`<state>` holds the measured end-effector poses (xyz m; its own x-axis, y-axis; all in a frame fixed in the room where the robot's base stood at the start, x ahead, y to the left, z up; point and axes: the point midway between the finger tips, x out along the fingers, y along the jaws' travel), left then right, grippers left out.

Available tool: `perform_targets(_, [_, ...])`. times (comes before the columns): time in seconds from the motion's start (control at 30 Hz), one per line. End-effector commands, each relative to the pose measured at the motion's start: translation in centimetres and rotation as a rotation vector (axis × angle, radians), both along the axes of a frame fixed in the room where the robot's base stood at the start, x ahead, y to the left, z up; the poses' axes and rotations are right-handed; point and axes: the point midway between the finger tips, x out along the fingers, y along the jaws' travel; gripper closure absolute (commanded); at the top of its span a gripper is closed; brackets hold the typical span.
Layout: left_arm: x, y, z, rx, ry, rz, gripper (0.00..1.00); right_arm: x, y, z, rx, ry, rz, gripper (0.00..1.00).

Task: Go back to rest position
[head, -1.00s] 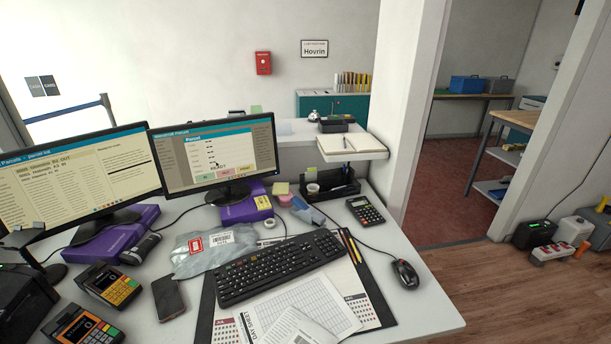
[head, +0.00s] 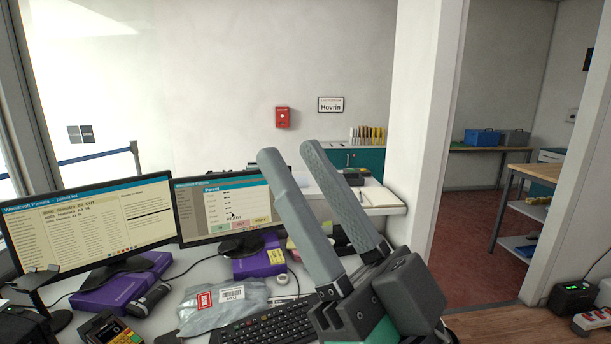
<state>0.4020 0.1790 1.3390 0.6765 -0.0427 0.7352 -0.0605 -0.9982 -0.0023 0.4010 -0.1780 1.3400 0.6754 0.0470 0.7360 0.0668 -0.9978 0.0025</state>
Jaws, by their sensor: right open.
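My right gripper (head: 287,158) has come in from the lower right and points up in the head view. Its two long grey fingers are apart, and nothing is between them. It is in front of the desk and hides the right part of the keyboard (head: 265,326) and much of the desk's right side. My left gripper is not in view.
Two monitors (head: 90,222) (head: 222,207) stand on the desk. A grey parcel bag (head: 215,305), purple boxes (head: 120,285) and a card terminal (head: 108,328) lie around them. An open notebook (head: 372,194) lies on a ledge behind the gripper. A doorway opens at the right.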

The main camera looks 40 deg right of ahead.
Motion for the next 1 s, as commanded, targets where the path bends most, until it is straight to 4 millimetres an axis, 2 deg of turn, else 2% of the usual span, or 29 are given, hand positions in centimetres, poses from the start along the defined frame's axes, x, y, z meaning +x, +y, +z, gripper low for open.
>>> perform_targets(0.13, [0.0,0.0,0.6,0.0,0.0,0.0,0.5,0.1,-0.1,0.6,0.0,0.001,-0.003,0.6])
perform_targets(0.27, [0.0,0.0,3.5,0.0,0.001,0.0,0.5,0.1,-0.1,3.5,0.0,0.001,-0.004,0.6])
perform_targets(0.37, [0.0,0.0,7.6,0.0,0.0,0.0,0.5,0.1,-0.1,7.5,-0.001,0.001,-0.005,0.6])
perform_targets(0.5, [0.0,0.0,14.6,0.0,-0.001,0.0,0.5,0.1,-0.1,14.5,-0.001,0.001,-0.005,0.6])
perform_targets(1.0, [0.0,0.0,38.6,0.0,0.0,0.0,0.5,0.1,-0.1,38.5,-0.001,0.001,-0.006,0.6])
